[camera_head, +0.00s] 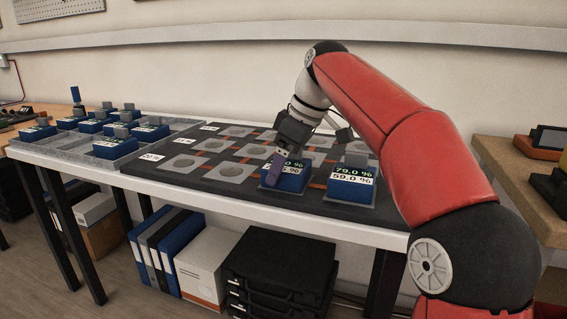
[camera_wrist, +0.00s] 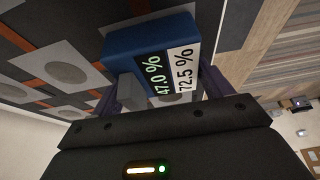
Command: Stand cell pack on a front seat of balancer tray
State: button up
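The blue cell pack (camera_head: 291,180) with a grey top tab stands upright at the front row of the dark balancer tray (camera_head: 205,186). Its label reads 47.0 % and 72.5 % in the wrist view (camera_wrist: 150,38). My gripper (camera_head: 281,165) is over this pack, and one purple finger covers part of its label. In the wrist view the purple fingers stand wide apart, with the grey tab (camera_wrist: 131,88) near the left finger and a gap toward the right one. Another blue pack (camera_head: 350,190), marked 79.0 % and 59.0 %, stands to the right at the front.
Round front seats to the left (camera_head: 230,172) are empty, as are several behind. A grey tray (camera_head: 62,150) with several blue packs lies at the left. My red arm hides the tray's right end. A wooden shelf (camera_head: 505,165) is at the right.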

aim_at(306, 166)
jog(key=o, duration=0.4)
jog(key=shift+r, duration=0.35)
jog(key=p+v, duration=0.5)
jog(key=v, duration=0.6)
jog(key=shift+d+r, duration=0.2)
jog(key=shift+r, duration=0.05)
jog(key=shift+s, duration=0.15)
